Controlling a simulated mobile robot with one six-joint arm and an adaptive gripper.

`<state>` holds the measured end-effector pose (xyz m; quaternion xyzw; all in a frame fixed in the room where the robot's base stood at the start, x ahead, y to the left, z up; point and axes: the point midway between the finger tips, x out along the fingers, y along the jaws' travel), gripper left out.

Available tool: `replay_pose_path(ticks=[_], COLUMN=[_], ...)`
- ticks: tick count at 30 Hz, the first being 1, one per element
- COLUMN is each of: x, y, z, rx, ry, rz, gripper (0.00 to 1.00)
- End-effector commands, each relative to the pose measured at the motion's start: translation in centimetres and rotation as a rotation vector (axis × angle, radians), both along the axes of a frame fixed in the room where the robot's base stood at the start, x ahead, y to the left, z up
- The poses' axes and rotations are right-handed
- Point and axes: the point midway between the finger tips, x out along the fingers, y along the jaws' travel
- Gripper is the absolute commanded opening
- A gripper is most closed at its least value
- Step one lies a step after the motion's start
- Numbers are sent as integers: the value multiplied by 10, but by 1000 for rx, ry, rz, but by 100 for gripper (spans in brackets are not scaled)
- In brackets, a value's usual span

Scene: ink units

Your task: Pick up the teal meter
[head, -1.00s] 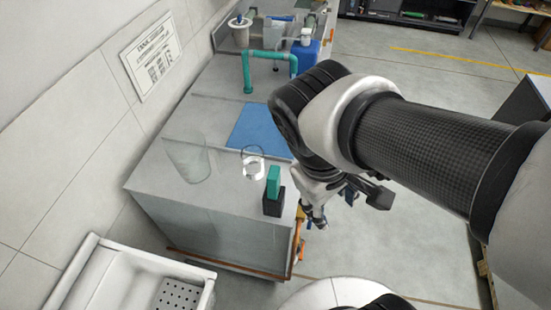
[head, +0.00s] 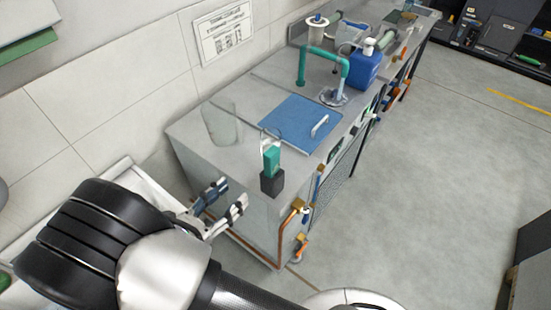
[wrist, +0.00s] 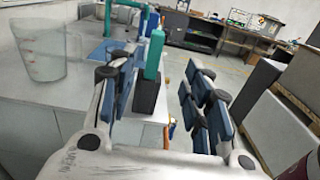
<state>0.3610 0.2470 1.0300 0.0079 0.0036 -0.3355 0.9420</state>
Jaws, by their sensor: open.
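The teal meter (head: 271,160) stands upright in a black block-like holder (head: 272,182) at the near front corner of the grey counter. It also shows in the wrist view (wrist: 154,54), above its black holder (wrist: 146,96). It appears between my fingers there, farther out and near the left one. My gripper (head: 222,196) is open and empty, left of and nearer than the meter in the head view. The gripper also shows in the wrist view (wrist: 160,82). It is apart from the meter.
A clear beaker (head: 222,122) stands left on the counter (head: 200,152). Copper piping (head: 283,240) runs along the counter's near side.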

Motion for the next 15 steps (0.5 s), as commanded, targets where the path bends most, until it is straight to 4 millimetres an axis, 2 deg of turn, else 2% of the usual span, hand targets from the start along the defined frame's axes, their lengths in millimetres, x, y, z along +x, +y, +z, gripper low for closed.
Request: replay_pose_path(ticks=[4,15], x=[7,69], y=[-1,-51], z=[-4,-6], rx=[-21,-16], ry=[-4,-3], rz=[24,17], gripper=[45,45])
